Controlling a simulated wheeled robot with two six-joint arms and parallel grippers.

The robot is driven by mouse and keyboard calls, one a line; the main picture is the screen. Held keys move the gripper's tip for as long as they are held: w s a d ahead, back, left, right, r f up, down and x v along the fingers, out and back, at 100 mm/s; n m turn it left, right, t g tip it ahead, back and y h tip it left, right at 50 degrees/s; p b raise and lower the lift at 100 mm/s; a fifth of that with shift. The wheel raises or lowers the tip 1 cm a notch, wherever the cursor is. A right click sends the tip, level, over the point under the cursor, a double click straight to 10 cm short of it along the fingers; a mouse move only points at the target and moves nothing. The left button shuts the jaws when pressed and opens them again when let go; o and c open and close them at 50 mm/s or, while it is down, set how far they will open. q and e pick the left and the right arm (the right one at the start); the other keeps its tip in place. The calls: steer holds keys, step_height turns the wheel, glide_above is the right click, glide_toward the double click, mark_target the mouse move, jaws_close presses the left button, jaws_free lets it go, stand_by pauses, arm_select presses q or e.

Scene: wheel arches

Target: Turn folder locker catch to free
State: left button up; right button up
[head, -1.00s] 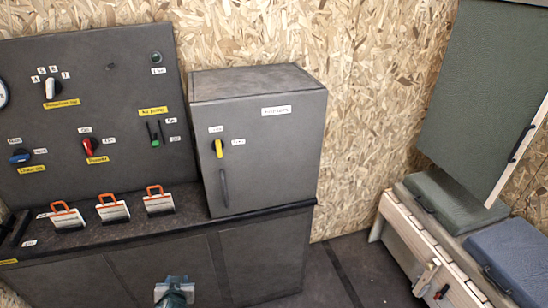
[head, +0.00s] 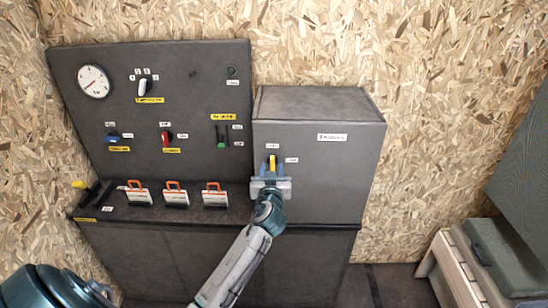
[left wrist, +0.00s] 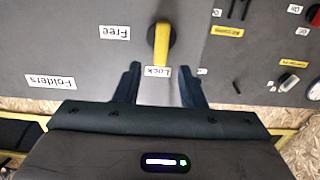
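The folder locker (head: 335,170) is a grey box on the counter, its door closed. Its yellow catch (head: 272,162) stands upright on a black disc. In the left wrist view, which is upside down, the catch (left wrist: 161,44) points at the Lock label (left wrist: 157,72); the Free label (left wrist: 114,32) is off to its side. My left gripper (head: 270,183) is just below the catch in the head view. In the left wrist view its fingers (left wrist: 160,80) are apart with nothing between them, and line up on either side of the catch. The locker's handle is hidden behind my arm. My right gripper is not in view.
A grey panel (head: 185,90) with a gauge, knobs and switches stands left of the locker. Several orange-handled clipped items stand on the counter (head: 120,213) below it. A bench (head: 455,262) with a green cushion is at the right.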

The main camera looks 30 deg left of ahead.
mark_target(272, 162)
arm_select(q)
steer(key=shift+p+x, duration=0.6)
steer(key=shift+x, duration=1.55)
steer(key=shift+c, duration=0.3)
jaws_close()
